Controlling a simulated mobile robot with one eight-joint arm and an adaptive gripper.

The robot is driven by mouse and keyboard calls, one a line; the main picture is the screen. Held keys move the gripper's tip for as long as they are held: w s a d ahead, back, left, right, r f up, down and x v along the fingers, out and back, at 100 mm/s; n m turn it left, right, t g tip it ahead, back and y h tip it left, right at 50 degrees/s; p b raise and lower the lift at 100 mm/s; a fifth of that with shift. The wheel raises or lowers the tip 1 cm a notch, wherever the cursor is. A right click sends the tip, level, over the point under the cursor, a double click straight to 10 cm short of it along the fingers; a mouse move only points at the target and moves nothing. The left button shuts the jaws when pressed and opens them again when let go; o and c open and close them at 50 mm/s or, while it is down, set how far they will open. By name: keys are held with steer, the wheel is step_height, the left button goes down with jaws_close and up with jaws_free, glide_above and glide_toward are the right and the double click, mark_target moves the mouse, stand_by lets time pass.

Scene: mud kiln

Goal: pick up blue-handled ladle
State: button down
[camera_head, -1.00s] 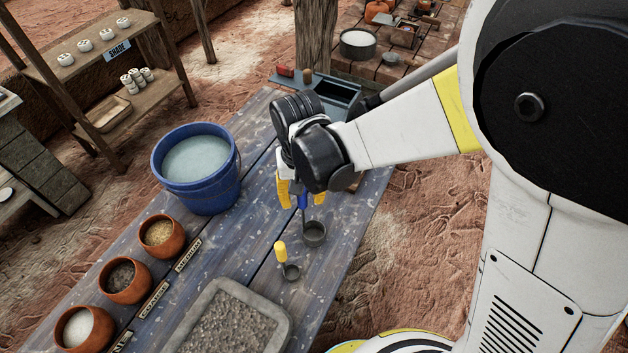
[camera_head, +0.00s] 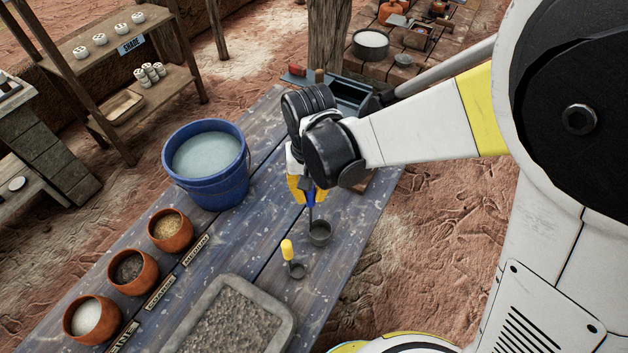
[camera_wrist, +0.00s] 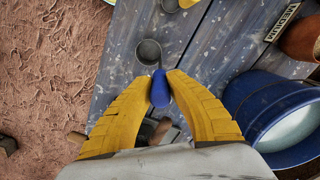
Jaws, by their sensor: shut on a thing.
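The blue-handled ladle has a blue grip (camera_wrist: 160,90) and a dark round cup (camera_wrist: 149,52). In the head view its cup (camera_head: 319,233) is at or just above the table and its handle stands up into my gripper (camera_head: 308,190). In the wrist view my gripper (camera_wrist: 160,84) has its yellow fingers closed on the blue grip from both sides. Whether the cup still touches the table I cannot tell. A smaller yellow-handled ladle (camera_head: 287,250) stands just in front and to the left.
A blue bucket of pale liquid (camera_head: 207,160) stands left of my gripper. Clay bowls (camera_head: 170,232) line the table's left edge. A grey tray of gritty material (camera_head: 232,325) lies in front. A dark toolbox (camera_head: 352,95) is behind. Bare planks (camera_head: 262,215) lie between bucket and ladles.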

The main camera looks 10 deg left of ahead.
step_height(320, 180, up, 4)
steer(key=shift+d+f+p, duration=0.1)
steer(key=shift+f+p, duration=0.15)
steer(key=shift+p, duration=0.35)
steer(key=d+r+p, duration=0.1)
steer(key=d+r, duration=0.2)
steer(key=d, duration=0.2)
steer(key=s+d+r+p, duration=0.1)
steer(key=d+r, duration=0.2)
steer(key=d, duration=0.3)
steer(key=shift+s+d+r, duration=0.15)
steer(key=shift+s+d, duration=0.05)
